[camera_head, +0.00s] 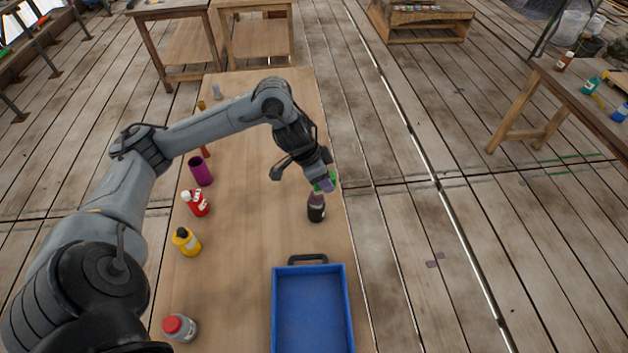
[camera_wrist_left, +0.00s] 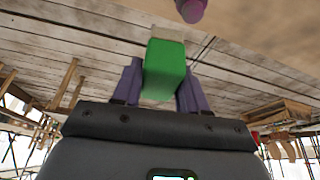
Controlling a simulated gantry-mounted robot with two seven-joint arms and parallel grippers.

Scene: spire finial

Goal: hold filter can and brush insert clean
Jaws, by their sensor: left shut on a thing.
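My left gripper (camera_head: 325,184) is above the right side of the long wooden table. It is shut on a green block-like thing (camera_wrist_left: 164,68), which sits between its purple fingers in the left wrist view. Only slivers of the green thing show in the head view. A dark bottle with a purplish top (camera_head: 316,213) stands on the table just below the gripper; I cannot tell if they touch. A purple open-topped can (camera_head: 202,172) stands at the table's left side, apart from the gripper. No brush can be made out for certain. My right gripper is not in view.
A blue tray (camera_head: 347,310) with a dark handle lies at the table's near right. A red bottle (camera_head: 196,204), a yellow bottle (camera_head: 186,241) and a red-capped jar (camera_head: 180,327) line the left side. The table's middle (camera_head: 250,220) is clear.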

